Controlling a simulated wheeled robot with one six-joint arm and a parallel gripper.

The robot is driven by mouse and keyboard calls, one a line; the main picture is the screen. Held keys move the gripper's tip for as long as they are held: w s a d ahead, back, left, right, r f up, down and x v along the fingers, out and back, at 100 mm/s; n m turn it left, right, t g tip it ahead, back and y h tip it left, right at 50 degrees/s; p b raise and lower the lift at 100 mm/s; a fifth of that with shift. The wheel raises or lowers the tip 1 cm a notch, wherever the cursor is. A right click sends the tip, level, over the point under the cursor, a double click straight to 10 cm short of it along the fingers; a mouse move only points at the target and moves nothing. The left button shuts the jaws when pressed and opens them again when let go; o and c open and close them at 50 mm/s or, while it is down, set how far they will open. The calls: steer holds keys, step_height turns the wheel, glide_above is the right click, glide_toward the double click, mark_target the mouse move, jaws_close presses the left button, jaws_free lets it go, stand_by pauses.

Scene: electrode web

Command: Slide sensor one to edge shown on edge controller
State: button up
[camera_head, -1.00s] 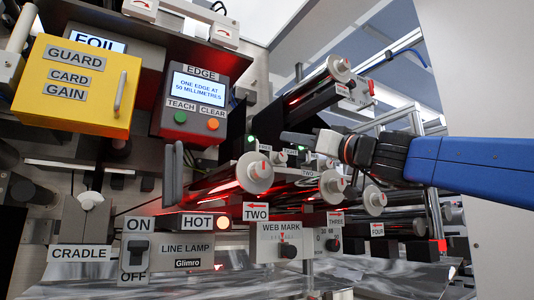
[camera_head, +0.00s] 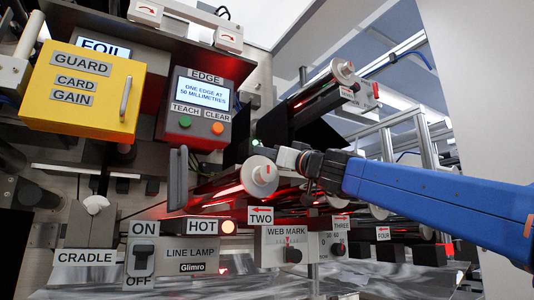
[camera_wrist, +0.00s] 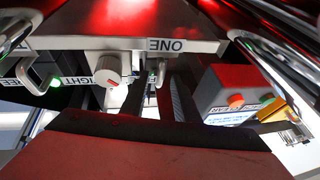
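The edge controller (camera_head: 197,105) hangs at upper centre in the head view. Its screen (camera_head: 201,92) reads "ONE EDGE AT 50 MILLIMETRES". In the wrist view a grey block labelled ONE (camera_wrist: 172,45), upside down, spans the top, with a white knob (camera_wrist: 108,76) at its left. A small metal tab (camera_wrist: 157,72) hangs below the ONE label. My gripper (camera_wrist: 158,100) has its two dark fingers apart, with the tab at the gap between their tips; contact cannot be told. In the head view my gripper (camera_head: 280,158) is among the rollers, hiding sensor one there.
A round roller end (camera_head: 261,177) is just below-left of my gripper. The controller also shows in the wrist view (camera_wrist: 228,90).

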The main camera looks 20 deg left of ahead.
steer(key=shift+w+a+r, duration=0.1)
steer(key=shift+a+r, duration=0.1)
steer(key=shift+a, duration=0.05)
jaws_close()
steer(key=shift+s+d, duration=0.65)
steer(key=shift+d, duration=0.15)
jaws_free()
